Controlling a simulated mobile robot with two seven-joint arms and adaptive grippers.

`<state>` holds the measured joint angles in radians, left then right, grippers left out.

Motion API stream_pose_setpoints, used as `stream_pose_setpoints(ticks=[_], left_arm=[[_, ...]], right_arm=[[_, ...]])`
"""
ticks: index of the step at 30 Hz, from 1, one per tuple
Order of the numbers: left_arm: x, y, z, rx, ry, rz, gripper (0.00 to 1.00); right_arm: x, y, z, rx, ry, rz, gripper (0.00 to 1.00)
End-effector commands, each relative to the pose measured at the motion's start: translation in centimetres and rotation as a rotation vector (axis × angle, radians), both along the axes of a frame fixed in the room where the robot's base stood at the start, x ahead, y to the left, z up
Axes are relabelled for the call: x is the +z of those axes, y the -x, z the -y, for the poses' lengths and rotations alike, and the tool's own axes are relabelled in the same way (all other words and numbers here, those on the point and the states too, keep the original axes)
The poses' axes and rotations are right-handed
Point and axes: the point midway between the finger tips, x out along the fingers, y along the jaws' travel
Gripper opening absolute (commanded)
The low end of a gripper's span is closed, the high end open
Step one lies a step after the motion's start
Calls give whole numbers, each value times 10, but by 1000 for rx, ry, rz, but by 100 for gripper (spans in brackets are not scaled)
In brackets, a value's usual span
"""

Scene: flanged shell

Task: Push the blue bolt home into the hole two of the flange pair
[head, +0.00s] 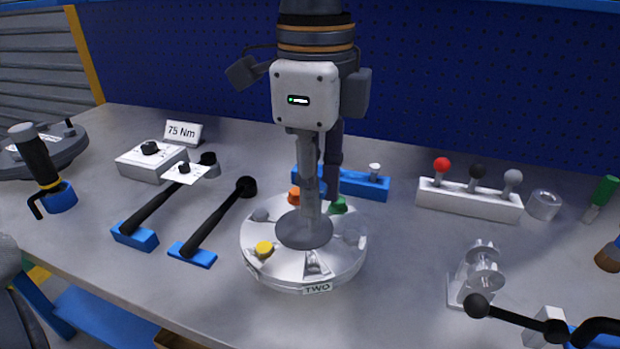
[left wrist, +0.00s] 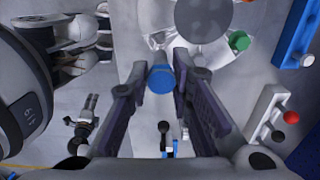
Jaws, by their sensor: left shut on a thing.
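The silver flange pair (head: 285,273) sits on the bench with a label TWO (head: 317,288) on its near rim and a dark disc at its middle. Yellow (head: 264,249), orange (head: 294,195) and green (head: 338,205) bolts sit around it; the green one (left wrist: 238,41) also shows in the left wrist view. My left gripper (head: 322,188) points down over the flange. In the left wrist view the blue bolt (left wrist: 160,78) is between its fingertips, and the gripper is shut on it. How far the bolt is in a hole is hidden. My right gripper is not in view.
A blue rack (head: 370,187) stands behind the flange. A white rack with red, black and grey knobs (head: 470,198) stands to the right. Two black-handled tools (head: 218,222) lie left. A clear metal stand (head: 477,275) is at the right front.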

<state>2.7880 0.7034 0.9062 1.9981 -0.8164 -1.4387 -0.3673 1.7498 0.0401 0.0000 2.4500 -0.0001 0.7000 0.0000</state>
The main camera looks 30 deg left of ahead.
Motion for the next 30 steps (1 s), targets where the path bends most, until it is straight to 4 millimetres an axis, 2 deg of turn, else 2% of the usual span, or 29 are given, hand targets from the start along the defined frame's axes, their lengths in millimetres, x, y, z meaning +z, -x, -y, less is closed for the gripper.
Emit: stream_pose_setpoints(ticks=[8,21,30], left_arm=[[-1,0,0,0,-1,-1,0],[-49,0,0,0,-2,-1,0],[-58,0,0,1,0,0,0]], right_arm=[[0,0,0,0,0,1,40],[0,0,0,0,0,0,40],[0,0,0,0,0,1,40]])
